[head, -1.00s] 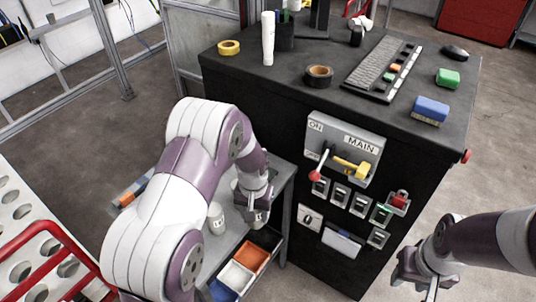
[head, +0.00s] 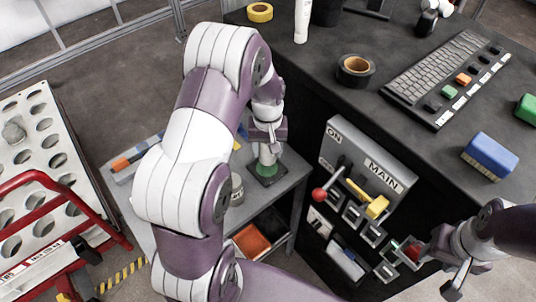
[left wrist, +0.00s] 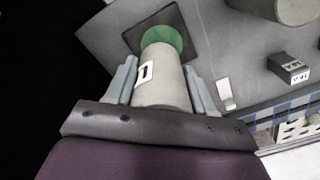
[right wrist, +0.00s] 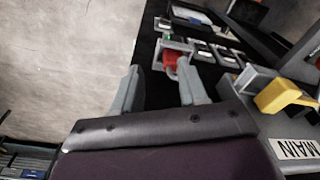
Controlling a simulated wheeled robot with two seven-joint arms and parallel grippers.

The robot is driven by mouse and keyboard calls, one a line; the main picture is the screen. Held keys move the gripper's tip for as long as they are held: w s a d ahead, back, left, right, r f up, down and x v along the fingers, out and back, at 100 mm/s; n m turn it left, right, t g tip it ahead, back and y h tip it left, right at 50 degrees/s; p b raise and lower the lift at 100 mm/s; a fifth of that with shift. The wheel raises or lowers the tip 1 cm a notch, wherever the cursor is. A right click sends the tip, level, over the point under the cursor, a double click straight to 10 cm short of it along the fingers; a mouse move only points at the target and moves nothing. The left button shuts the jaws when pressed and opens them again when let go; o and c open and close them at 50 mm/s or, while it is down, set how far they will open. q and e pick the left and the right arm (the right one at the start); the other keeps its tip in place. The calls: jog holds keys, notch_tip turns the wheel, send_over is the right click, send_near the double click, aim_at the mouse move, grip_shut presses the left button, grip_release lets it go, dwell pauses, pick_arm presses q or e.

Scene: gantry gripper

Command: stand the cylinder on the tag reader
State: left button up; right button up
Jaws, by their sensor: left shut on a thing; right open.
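A grey cylinder (left wrist: 160,78) with a white label is between the fingers of my left gripper (left wrist: 163,85), which is shut on it. In the head view the cylinder (head: 267,153) is upright below my left gripper (head: 267,133). The tag reader is a dark square plate (head: 281,176) with a green disc (left wrist: 180,38), on the grey side table. The cylinder's far end overlaps the green disc in the left wrist view; I cannot tell whether it touches. My right gripper (right wrist: 160,88) is open and empty, near the black cabinet's front controls.
Another grey cylinder (head: 237,190) stands on the side table (head: 292,185). The black cabinet has a red-knobbed lever (head: 320,194), a yellow handle (head: 377,206) and a red button (right wrist: 170,60). A white perforated rack (head: 62,128) with a red frame stands left.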

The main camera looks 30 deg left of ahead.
aim_at(267, 158)
pick_arm(q)
jog(key=f, duration=0.3)
jog(key=shift+s+f, duration=0.2)
jog(key=shift+s, duration=0.15)
jog(key=shift+w+f, duration=0.1)
jog(key=shift+w, duration=0.1)
jog(key=shift+f, duration=0.2)
jog(key=o, duration=1.4)
jog(key=shift+s+r, duration=0.1)
